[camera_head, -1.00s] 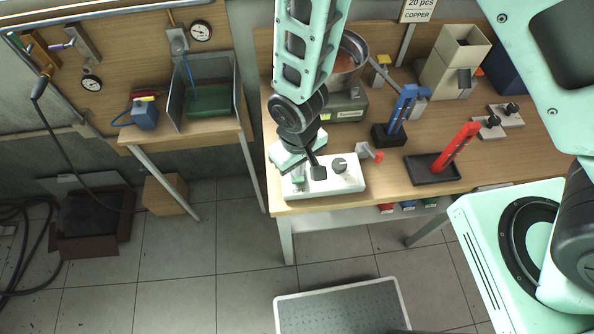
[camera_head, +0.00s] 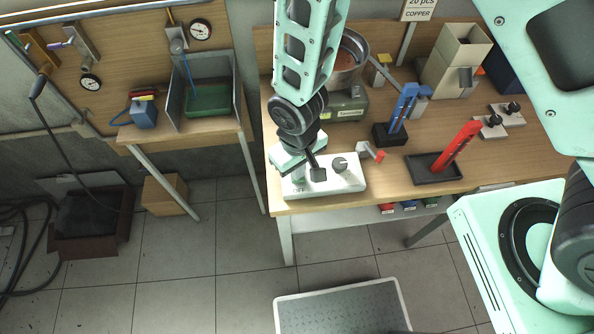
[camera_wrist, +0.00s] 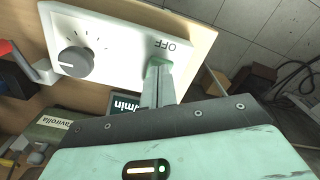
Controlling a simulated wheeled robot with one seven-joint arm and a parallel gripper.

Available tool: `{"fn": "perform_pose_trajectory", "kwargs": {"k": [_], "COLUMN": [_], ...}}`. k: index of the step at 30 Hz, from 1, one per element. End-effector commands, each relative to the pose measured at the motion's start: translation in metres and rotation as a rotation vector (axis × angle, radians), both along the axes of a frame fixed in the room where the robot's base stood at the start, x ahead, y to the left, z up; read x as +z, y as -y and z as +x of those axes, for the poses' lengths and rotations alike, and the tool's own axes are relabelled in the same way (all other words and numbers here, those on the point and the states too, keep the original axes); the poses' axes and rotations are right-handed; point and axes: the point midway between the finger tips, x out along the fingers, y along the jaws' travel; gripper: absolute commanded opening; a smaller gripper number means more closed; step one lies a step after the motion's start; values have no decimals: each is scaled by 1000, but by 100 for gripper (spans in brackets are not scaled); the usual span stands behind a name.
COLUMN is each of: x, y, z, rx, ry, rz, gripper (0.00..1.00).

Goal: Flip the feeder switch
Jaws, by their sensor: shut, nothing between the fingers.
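The white feeder control box (camera_head: 345,183) stands at the table's front left corner and carries a round grey knob (camera_head: 340,164). In the wrist view the box (camera_wrist: 108,36) shows the knob (camera_wrist: 75,60) with tick marks around it, and an "OFF" label. My gripper (camera_head: 298,180) is over the left part of the box. In the wrist view its shut fingers (camera_wrist: 158,70) reach the box face beside the "OFF" label, with nothing seen between them. The fingers cover the spot where the switch would be; I cannot tell the switch's position or whether they touch it.
The floor in front is clear except for a grey mat (camera_head: 345,308).

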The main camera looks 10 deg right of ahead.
Motion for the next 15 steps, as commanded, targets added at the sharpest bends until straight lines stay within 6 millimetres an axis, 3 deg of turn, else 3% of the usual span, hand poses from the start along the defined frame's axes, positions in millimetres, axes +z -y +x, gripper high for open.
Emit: {"fn": "perform_pose_trajectory", "kwargs": {"k": [15], "x": [-8], "y": [0], "z": [0], "rx": [0], "ry": [0], "rz": [0], "gripper": [0]}}
